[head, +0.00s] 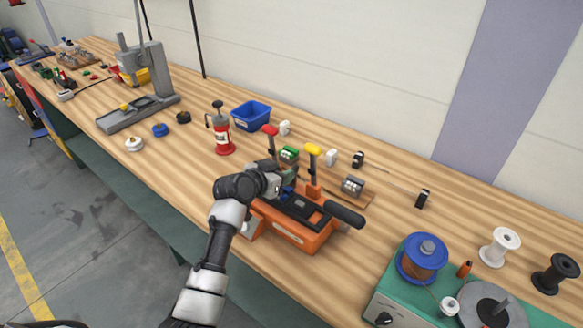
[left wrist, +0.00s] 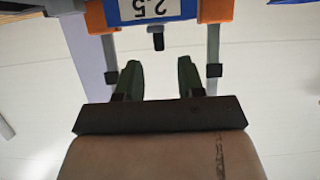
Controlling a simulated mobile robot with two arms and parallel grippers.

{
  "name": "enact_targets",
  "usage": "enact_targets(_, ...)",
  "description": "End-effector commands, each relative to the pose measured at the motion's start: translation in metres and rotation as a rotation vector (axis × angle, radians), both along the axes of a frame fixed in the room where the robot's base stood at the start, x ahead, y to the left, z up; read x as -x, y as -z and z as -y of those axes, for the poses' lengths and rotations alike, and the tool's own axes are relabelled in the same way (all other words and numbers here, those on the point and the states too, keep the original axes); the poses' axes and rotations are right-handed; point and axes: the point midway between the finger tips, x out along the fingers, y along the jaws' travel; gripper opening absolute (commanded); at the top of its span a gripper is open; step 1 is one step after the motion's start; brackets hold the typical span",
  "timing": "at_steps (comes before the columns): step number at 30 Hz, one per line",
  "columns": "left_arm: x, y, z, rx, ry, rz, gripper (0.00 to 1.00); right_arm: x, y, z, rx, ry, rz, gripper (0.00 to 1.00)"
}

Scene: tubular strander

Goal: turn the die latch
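An orange bench device (head: 290,232) with a black top and a black handle (head: 344,214) stands on the wooden bench. My left gripper (head: 284,190) is over its far-left part; its fingertips are small and partly hidden in the head view. In the left wrist view the two dark green fingers of my left gripper (left wrist: 159,78) are apart with nothing between them. Beyond them is an upside-down blue-framed plate (left wrist: 150,8) marked 2.5, between orange blocks (left wrist: 215,10). A short dark peg (left wrist: 156,40) sticks out below the plate. I cannot tell which part is the die latch.
Levers with red (head: 270,130) and yellow (head: 313,150) knobs stand just behind the device. A red pump bottle (head: 222,137) and a blue bin (head: 251,115) are behind to the left. A green spool machine (head: 400,299) is at front right. Bench between is mostly clear.

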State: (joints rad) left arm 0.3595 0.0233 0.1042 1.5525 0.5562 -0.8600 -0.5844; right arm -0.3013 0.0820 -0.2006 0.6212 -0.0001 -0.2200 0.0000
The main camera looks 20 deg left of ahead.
Motion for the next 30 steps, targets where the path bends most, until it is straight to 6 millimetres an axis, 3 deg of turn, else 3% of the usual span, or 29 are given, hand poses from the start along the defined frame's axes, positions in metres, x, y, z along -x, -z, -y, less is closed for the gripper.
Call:
enact_targets(9, -0.036, 0.015, 0.013, 0.001, 0.000, 0.000, 0.38, 0.000, -0.004, 0.000, 0.001, 0.002, 0.000, 0.43)
enact_targets(24, -0.045, 0.020, 0.016, 0.000, -0.001, 0.000, 0.38, 0.000, -0.005, -0.001, -0.001, 0.002, 0.000, 0.43)
enact_targets(30, -0.045, 0.020, 0.016, 0.000, 0.000, -0.001, 0.08, 0.000, -0.005, -0.003, -0.003, 0.003, -0.001, 0.43)
